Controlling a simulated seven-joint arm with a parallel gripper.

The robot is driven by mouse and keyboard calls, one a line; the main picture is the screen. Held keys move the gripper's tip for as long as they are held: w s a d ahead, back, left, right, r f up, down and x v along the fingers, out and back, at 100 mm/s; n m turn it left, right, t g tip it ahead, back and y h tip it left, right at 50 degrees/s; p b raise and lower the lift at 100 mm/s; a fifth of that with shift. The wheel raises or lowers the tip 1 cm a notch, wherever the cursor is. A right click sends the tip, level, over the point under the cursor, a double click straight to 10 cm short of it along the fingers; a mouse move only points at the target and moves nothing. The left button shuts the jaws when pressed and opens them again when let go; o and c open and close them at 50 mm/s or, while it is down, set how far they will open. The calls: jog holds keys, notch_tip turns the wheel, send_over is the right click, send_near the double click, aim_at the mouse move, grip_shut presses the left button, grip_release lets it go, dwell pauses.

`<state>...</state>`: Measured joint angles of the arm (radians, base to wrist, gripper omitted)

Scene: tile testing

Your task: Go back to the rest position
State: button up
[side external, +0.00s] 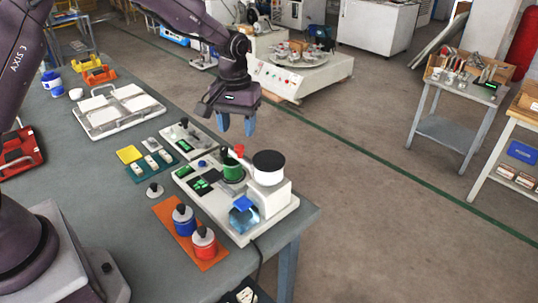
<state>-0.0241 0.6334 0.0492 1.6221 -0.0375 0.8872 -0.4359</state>
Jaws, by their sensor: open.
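My gripper (237,124) points down with its blue fingertips apart, open and with nothing visible between them. It hangs in the air above the far edge of the grey-green bench (130,225). Below and in front of it stands a white test device (268,203) with a black-topped round part, a green cylinder (233,167) and a red knob (239,150). The gripper appears apart from the device. My arm reaches in from the upper left.
An orange mat (165,213) holds a blue jar (184,222) and a red jar (204,246). A white tray (95,125) with light tiles lies at the back left. A red tray (28,158) sits at the left edge. Open floor (360,220) lies right of the bench.

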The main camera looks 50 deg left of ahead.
jog(key=shift+r, duration=0.65)
jog(key=s+d+r+m+t, duration=0.1)
jog(key=s+r+m+t, duration=0.1)
jog(key=s+r, duration=0.3)
jog(key=s+r+m+t, duration=0.1)
jog(key=s+r, duration=0.4)
jog(key=s, duration=0.6)
jog(key=s+d+r+m+t, duration=0.1)
jog(key=s+r+m+t, duration=0.1)
jog(key=s+r, duration=0.4)
jog(key=s+m, duration=0.1)
jog(key=s, duration=0.2)
jog(key=shift+d+t, duration=0.3)
jog(key=shift+d, duration=0.05)
jog(key=shift+s+r, duration=0.1)
jog(key=shift+c, duration=0.2)
